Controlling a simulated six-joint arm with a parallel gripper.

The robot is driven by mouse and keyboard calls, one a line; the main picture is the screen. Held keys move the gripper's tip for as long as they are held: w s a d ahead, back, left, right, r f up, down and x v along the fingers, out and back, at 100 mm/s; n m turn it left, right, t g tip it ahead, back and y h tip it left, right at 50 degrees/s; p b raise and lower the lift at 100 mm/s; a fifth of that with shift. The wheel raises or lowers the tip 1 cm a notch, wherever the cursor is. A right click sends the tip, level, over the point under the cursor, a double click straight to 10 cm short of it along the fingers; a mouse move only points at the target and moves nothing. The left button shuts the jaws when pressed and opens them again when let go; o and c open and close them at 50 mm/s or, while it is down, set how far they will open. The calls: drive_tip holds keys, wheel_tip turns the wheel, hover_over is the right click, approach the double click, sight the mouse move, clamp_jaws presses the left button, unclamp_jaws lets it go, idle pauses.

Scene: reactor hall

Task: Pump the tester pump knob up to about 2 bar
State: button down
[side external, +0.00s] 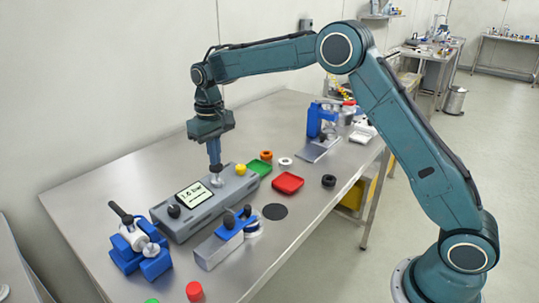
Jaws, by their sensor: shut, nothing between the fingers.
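The tester (206,216) is a long grey box on the steel table. Its tilted display (195,193) seems to read 1.6 bar. A pale pump knob (217,182) stands on top, right of the display. My gripper (216,168) points straight down with its fingers shut and empty, directly above the knob. It touches the knob or is just above it; I cannot tell which. The fingertips and the knob's top partly merge in this view. A black knob (173,211) is at the tester's left end, and a yellow knob (241,169) is to the right.
A blue fixture with a black lever (140,247) stands at front left. A grey and blue clamp block (222,240) lies before the tester. A red tray (288,183) and green tray (259,168) lie right. A blue press (321,125) stands behind. The table's right front is clear.

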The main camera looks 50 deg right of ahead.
drive_tip(key=shift+f, duration=1.85)
drive_tip(key=shift+r, duration=2.35)
drive_tip(key=shift+f, duration=2.2)
drive_tip(key=shift+r, duration=2.2)
drive_tip(key=shift+r, duration=0.15)
